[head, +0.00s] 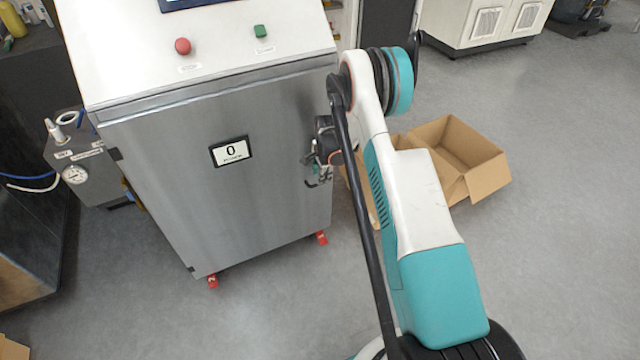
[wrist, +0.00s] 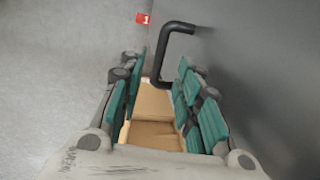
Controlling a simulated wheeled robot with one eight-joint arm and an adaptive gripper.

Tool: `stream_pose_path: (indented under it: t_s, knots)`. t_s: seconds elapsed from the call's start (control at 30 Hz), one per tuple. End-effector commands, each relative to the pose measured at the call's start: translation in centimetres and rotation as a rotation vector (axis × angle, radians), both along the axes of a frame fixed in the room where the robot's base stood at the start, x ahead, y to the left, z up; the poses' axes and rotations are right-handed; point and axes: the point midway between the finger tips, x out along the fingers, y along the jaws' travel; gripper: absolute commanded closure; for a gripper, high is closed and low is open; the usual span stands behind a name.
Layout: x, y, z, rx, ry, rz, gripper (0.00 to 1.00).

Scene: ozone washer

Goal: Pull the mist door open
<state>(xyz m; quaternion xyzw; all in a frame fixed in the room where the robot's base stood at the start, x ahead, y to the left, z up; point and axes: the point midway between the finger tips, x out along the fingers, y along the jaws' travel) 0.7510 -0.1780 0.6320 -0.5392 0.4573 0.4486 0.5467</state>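The mist door is the brushed steel front panel (head: 165,200) of a white-topped cabinet, with a "0" label on it. It looks shut against the cabinet frame. In the wrist view its grey surface (wrist: 270,70) fills the right side. My gripper (wrist: 161,72) is open, with teal-padded fingers on both sides of the handle end and gaps visible. In the head view my gripper (head: 318,155) is at the door's right edge; the handle cannot be made out clearly there.
An open cardboard box (head: 455,160) stands on the floor right of the cabinet, behind my arm; cardboard (wrist: 155,120) also shows below my fingers. Red feet (head: 213,281) support the cabinet. A gauge unit (head: 85,165) stands at left. The floor before the door is clear.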

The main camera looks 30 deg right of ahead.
Motion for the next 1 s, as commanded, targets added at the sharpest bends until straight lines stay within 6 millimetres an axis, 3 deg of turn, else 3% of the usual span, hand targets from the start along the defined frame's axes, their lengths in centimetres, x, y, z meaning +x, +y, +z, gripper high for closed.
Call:
stream_pose_path:
  t_s: [0.03, 0.23, 0.67, 0.7, 0.83, 1.0]
  knots:
    - [0.2, 0.0, -1.2, 0.000, 0.000, 0.000, 0.69]
    - [0.7, 0.0, -3.7, 0.000, 0.000, 0.001, 0.69]
    - [0.8, 0.0, -4.6, 0.000, 0.000, 0.001, 0.69]
    - [0.8, 0.0, -4.6, 0.000, 0.000, 0.001, 0.71]
    - [0.8, 0.0, -4.6, 0.000, 0.000, 0.001, 1.00]
    - [0.8, 0.0, -4.6, 0.000, 0.000, 0.001, 1.00]
